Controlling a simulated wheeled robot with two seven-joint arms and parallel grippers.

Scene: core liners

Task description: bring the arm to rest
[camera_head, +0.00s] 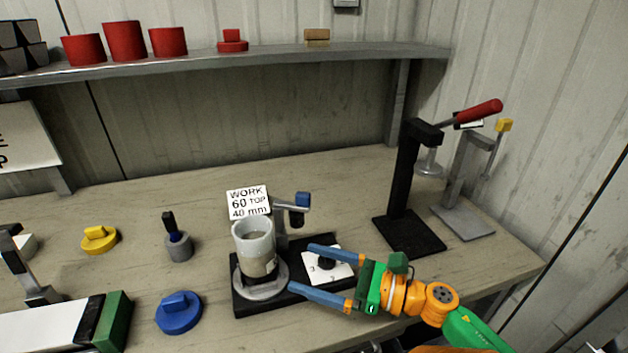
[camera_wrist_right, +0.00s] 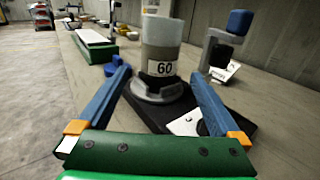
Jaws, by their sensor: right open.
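My right gripper (camera_head: 300,268) is open, its two blue fingers pointing left over the right part of a black base plate (camera_head: 240,301). A translucent grey liner cup (camera_head: 255,240) stands upright in a round grey holder on that plate, just beyond the fingertips. In the right wrist view the liner (camera_wrist_right: 161,40) carries a "60" label and shows between and beyond the open fingers (camera_wrist_right: 162,85). Nothing is between the fingertips. I cannot tell the exact gap between fingers and holder. My left gripper does not show.
A dial plate (camera_head: 342,268) and a blue-tipped post (camera_head: 301,200) stand close to the right fingers. A black press (camera_head: 409,190) with a red handle stands at the right. A blue knob (camera_head: 178,312) and yellow knob (camera_head: 99,239) lie left. A shelf (camera_head: 270,56) runs behind.

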